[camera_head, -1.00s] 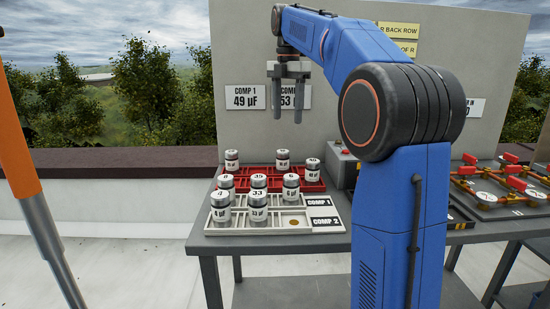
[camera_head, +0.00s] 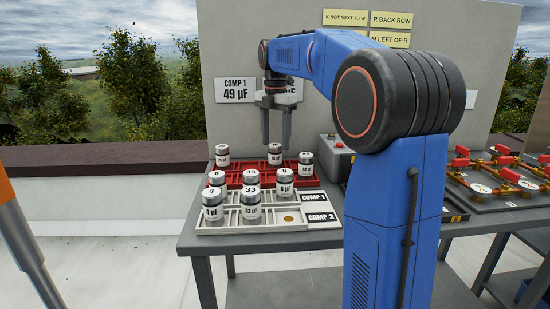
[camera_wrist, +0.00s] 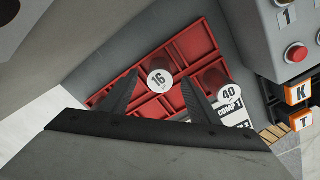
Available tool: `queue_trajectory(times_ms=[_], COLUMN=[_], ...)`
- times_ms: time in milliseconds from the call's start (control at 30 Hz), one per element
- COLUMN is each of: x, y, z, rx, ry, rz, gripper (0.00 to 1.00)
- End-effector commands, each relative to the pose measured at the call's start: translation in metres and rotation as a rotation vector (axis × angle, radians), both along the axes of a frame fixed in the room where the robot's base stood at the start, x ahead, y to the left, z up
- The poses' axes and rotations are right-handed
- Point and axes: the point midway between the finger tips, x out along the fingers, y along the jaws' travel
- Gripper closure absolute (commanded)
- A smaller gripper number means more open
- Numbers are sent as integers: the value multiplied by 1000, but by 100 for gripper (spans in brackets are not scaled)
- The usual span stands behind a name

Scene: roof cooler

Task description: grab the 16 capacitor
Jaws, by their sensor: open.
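The 16 capacitor (camera_wrist: 158,79) shows its white numbered top in the wrist view, standing in the red tray (camera_wrist: 188,42). In the head view the same capacitor (camera_head: 275,157) is at the back of the red tray, its number too small to read surely. My gripper (camera_head: 276,143) is open and points down over it, with the fingertips near its top. In the wrist view the open fingers (camera_wrist: 160,98) lie to the left and right of the 16 top, with nothing between them gripped. The dark finger mount hides the lower part of that view.
Another capacitor (camera_head: 222,156) stands at the red tray's left. In front, a white tray (camera_head: 240,230) marked COMP 1 and COMP 2 holds several capacitors. A grey button box (camera_head: 337,158) stands right; a panel rises behind.

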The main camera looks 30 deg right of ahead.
Motion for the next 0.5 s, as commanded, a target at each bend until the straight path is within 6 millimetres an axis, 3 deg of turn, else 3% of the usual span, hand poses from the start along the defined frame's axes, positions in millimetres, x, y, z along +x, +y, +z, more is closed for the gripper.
queue_trajectory(times_ms=[167, 500], x=[0, -2], y=[0, 2], z=[-9, -50], rx=[0, 0], ry=[0, 0], rz=[0, 0], gripper=[44, 44])
